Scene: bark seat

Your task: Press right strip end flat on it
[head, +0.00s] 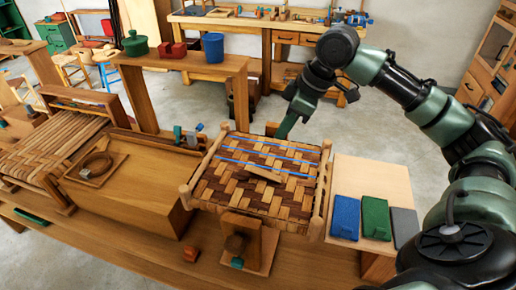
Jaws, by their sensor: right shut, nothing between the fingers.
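The woven bark seat (230,190) lies in the middle of the head view, a checker of light and dark brown strips in a wooden frame. Thin blue lines run across its far half. A pale loose-looking piece (263,174) lies slantwise near the seat's middle; I cannot tell whether it is a strip end. My right gripper (281,134) is shut and empty, pointing down at the seat's far edge. Whether it touches the seat is not clear. My left gripper is not in view.
Blue, green and grey blocks (376,218) lie on a pale board right of the seat. A wooden block on a small board (268,258) stands in front. A wooden box (130,195) is close on the left. A raised shelf with a blue cup (213,47) stands behind.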

